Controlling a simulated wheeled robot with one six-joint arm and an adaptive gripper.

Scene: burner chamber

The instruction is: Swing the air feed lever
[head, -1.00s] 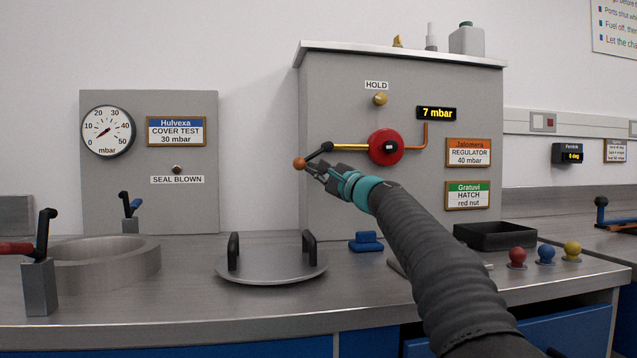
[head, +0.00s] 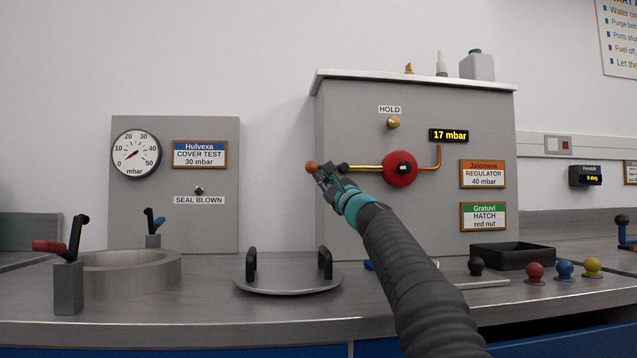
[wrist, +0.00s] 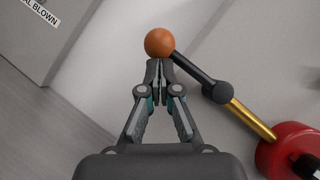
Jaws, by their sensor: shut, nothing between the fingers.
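The lever has an orange ball knob (head: 312,168) on a short black arm, joined by a dark pivot (head: 343,168) to a yellow rod that runs to a red round housing (head: 400,168). In the head view the arm lies about level. My gripper (head: 324,176) is shut and empty, its fingertips against or just under the ball. In the wrist view the shut fingertips (wrist: 158,68) sit just below the orange ball (wrist: 159,42), beside the black arm (wrist: 193,70); contact is hard to tell. A display (head: 450,135) reads 17 mbar.
A gauge (head: 137,155) is on the left panel. On the bench are a round lid with two handles (head: 287,280), a ring-shaped port with clamps (head: 125,272), a black tray (head: 512,256) and several coloured knobs (head: 535,272). The grey cabinet (head: 350,220) stands close behind my gripper.

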